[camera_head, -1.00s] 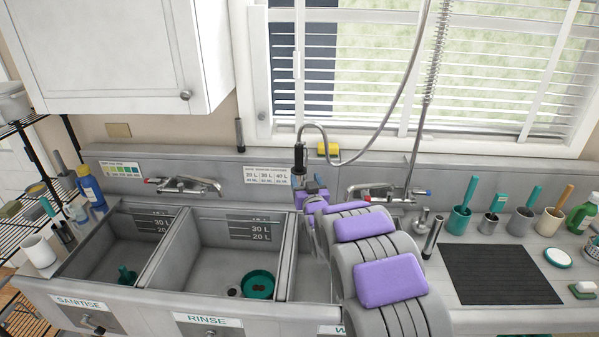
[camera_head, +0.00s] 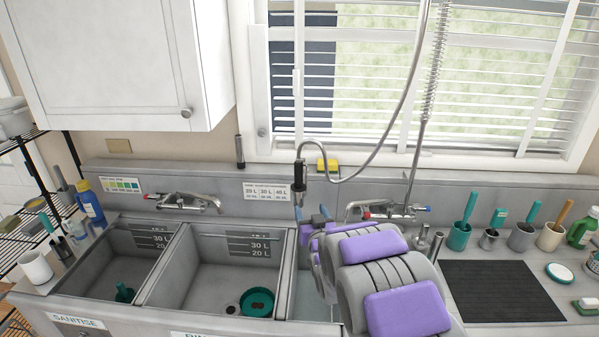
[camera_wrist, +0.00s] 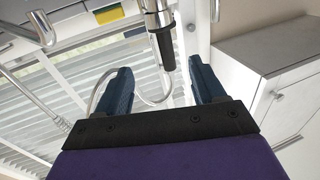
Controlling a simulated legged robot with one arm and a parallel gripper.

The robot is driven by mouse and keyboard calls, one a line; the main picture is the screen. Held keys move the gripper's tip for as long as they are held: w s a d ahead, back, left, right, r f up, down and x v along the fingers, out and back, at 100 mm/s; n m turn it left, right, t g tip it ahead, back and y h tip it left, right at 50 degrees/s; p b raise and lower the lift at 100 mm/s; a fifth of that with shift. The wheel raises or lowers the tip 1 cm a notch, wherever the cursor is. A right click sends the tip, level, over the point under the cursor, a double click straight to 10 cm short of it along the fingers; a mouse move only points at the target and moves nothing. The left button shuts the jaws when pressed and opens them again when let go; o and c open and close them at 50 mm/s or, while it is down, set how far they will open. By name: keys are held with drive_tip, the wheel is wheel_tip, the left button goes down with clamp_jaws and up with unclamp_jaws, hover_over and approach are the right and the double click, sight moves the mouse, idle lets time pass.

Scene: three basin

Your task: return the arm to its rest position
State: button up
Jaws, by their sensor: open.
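My arm, grey with purple pads, reaches forward over the right-hand part of the sink unit in the head view. My gripper (camera_wrist: 160,90) shows in the wrist view with its two dark blue fingers wide apart and nothing between them. In the head view my gripper (camera_head: 312,215) is small, at the far end of the arm, below the hanging spray head (camera_head: 299,175). The spray head also shows beyond the fingers in the wrist view (camera_wrist: 165,42). My arm hides much of the third basin.
The sanitise basin (camera_head: 75,265) holds a teal item. The rinse basin (camera_head: 185,285) holds a teal round dish (camera_head: 257,300). Taps (camera_head: 180,202) stand behind the basins. A black mat (camera_head: 500,290) and several cups with brushes (camera_head: 459,236) are at right. A wall cabinet (camera_head: 110,60) hangs upper left.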

drive_tip(key=s+d+f+m+g+h, duration=0.1)
drive_tip(key=s+d+g, duration=0.2)
drive_tip(key=s, duration=0.3)
drive_tip(key=s+d+g+h+b, duration=0.1)
drive_tip(key=s+d+g, duration=0.2)
drive_tip(key=s, duration=0.4)
drive_tip(key=s+d+f+m+g+h, duration=0.1)
drive_tip(key=s+d+g, duration=0.2)
drive_tip(key=s, duration=0.3)
drive_tip(key=s+d+r+g+b, duration=0.1)
drive_tip(key=s+g, duration=0.9)
drive_tip(key=s, duration=2.7)
drive_tip(key=shift+d+r+g, duration=0.15)
drive_tip(key=shift+d+g, duration=0.15)
drive_tip(key=shift+d, duration=0.2)
drive_tip(key=shift+w, duration=0.1)
